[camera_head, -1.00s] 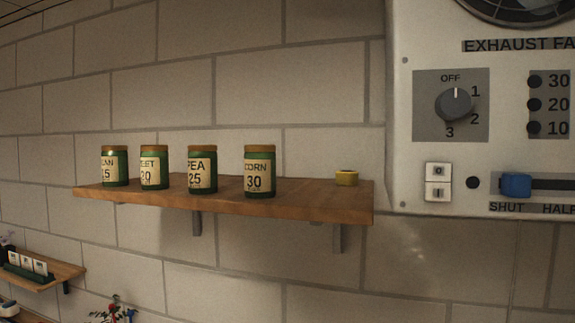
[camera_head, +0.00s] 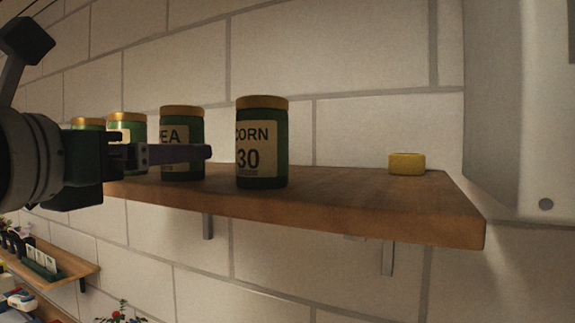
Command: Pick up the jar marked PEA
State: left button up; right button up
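The jar marked PEA (camera_head: 186,124) stands upright on the wooden shelf (camera_head: 330,196). It is green with a gold lid and a cream label, of which "EA" is readable. My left gripper (camera_head: 206,152) comes in from the left, pointing right. Its purple-grey finger crosses in front of the PEA jar's lower label and hides part of it. Whether the finger touches the jar, and how wide the gripper is, I cannot tell. My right gripper is not in view.
The CORN 30 jar (camera_head: 262,140) stands just right of the PEA jar. Two more jars, one of them here (camera_head: 128,121), stand to the left, partly hidden by my gripper. A pale panel (camera_head: 520,110) borders the right.

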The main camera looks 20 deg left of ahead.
aim_at(196, 141)
pick_arm(q)
jog(key=shift+w+a+r+p, duration=0.15)
jog(key=shift+w+p, duration=0.15)
jog(key=shift+w, duration=0.25)
jog(key=shift+w+d+r+p, duration=0.15)
jog(key=shift+w+p, duration=0.1)
jog(key=shift+w, duration=0.25)
jog(key=w+p, duration=0.2)
jog(key=w+r+p, duration=0.1)
jog(key=w+p, duration=0.1)
jog(key=shift+a, duration=0.35)
jog(key=shift+w+f, duration=0.2)
jog(key=shift+w, duration=0.35)
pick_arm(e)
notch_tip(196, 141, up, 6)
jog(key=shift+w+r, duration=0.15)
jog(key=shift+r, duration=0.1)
pick_arm(q)
jog(key=shift+c, duration=0.2)
jog(key=c, duration=1.5)
jog(key=shift+o, duration=0.2)
